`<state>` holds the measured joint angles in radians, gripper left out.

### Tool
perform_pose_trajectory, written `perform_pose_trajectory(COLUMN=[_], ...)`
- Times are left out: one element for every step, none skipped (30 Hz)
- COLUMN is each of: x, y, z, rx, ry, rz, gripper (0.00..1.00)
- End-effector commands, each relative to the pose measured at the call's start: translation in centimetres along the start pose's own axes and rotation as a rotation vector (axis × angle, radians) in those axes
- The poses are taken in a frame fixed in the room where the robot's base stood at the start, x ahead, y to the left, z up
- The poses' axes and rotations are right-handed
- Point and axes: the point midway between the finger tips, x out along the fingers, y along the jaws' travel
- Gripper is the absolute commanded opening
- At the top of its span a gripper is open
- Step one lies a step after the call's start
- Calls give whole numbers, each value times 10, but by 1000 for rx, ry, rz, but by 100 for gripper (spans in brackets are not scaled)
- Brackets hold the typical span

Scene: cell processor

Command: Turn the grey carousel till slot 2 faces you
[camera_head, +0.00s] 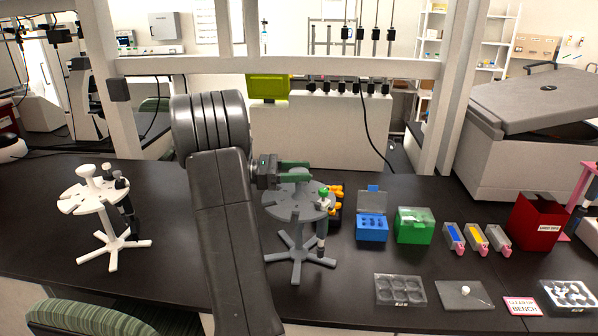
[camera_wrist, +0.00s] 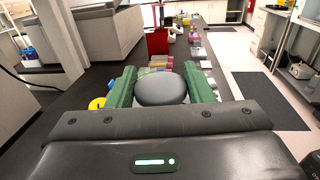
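The grey carousel (camera_head: 283,208) stands upright on the black bench, on a star-shaped foot, in the middle of the head view. A pipette with a green top (camera_head: 322,215) hangs at its right front edge. Slot numbers are not readable. My gripper (camera_head: 294,168) is at the carousel's top knob. In the wrist view, the grey knob (camera_wrist: 161,89) fills the gap between the green fingers of my gripper (camera_wrist: 161,80), which appear shut on its sides.
A white carousel (camera_head: 92,196) with dark pipettes stands at the left. Right of the grey carousel are a blue box (camera_head: 371,228), a green box (camera_head: 414,226), small bins (camera_head: 476,238) and a red box (camera_head: 537,222). A well plate (camera_head: 400,290) lies in front. Orange-yellow items (camera_head: 336,200) sit close behind.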

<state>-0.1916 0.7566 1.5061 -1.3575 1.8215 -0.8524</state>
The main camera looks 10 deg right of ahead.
Motion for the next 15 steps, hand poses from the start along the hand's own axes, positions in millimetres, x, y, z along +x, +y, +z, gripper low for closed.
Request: perform_pose_trajectory(x=[0, 0, 0, 0, 0, 0, 0, 0, 0, 0, 0, -1, -3, -5, -9], y=[0, 0, 0, 0, 0, 0, 0, 0, 0, 0, 0, 0, 0, 0, 0], z=[0, 0, 0, 0, 0, 0, 0, 0, 0, 0, 0, 0, 0, 0, -1], rx=[1, 1, 1, 1, 1, 1, 1, 1, 1, 1, 1, 1, 1, 1, 1], ry=[0, 0, 0, 0, 0, 0, 0, 0, 0, 0, 0, 0, 0, 0, -1], rz=[1, 1, 1, 1, 1, 0, 0, 0, 0, 0, 0, 1, 1, 2, 2], gripper=[55, 60, 68, 68, 68, 68, 68, 68, 68, 68, 68, 68, 68, 68, 68])
